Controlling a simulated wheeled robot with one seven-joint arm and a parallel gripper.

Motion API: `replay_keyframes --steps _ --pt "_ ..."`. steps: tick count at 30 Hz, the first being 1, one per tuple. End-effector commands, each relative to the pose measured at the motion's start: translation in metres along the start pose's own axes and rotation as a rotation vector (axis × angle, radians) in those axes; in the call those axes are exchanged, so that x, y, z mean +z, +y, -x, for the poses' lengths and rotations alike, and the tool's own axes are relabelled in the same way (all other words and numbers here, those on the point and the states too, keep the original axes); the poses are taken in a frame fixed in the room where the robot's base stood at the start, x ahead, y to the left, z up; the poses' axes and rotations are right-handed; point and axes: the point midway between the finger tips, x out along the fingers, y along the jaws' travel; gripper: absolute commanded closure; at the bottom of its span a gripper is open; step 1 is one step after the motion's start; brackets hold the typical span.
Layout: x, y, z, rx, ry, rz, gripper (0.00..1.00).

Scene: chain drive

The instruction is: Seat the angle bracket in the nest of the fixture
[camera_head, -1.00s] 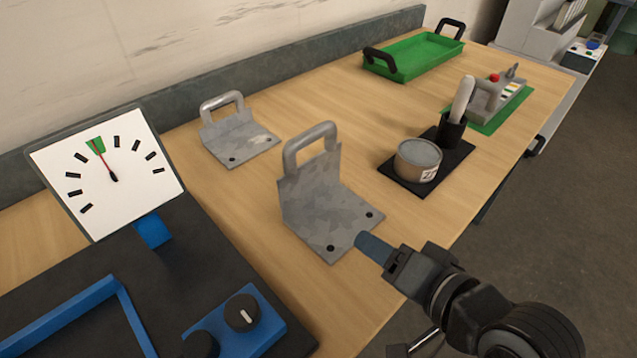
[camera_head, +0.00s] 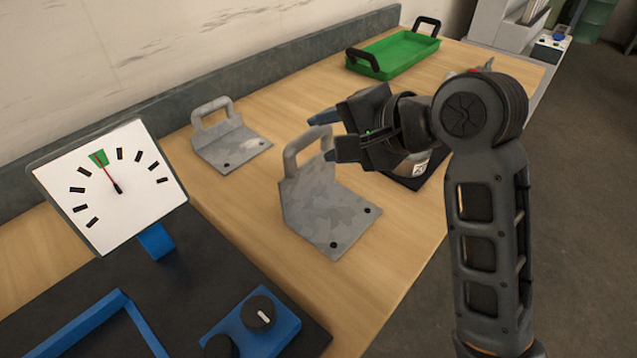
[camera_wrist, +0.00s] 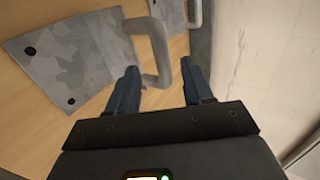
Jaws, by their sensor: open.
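The nearer angle bracket (camera_head: 325,213), grey mottled metal with two holes in its base plate and a loop handle on its upright plate, stands on the bench. It fills the upper left of the wrist view (camera_wrist: 70,50). A second, similar bracket (camera_head: 232,146) is farther back. In the wrist view, that handle shows between my fingers (camera_wrist: 160,70), apparently ungripped. The dark fixture plate (camera_head: 190,262) with blue rails (camera_head: 90,317) is at lower left; its nest is partly out of frame.
A white dial gauge (camera_head: 110,185) stands at the fixture's back, its needle near the green mark. Black knobs on a blue block (camera_head: 268,328) are at its front. A green tray (camera_head: 400,54) is at the far back. A tin on a dark mat is partly hidden behind my gripper.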

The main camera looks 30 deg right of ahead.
Motion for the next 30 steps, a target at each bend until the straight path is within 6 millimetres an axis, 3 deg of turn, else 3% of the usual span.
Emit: replay_keyframes --steps 13,22,30 --pt "0.004 -0.003 -0.054 0.000 0.000 0.002 0.49" --pt "0.004 -0.003 -0.060 -0.001 0.001 0.003 0.49" --pt "0.004 -0.003 -0.060 -0.001 0.001 0.002 0.73"
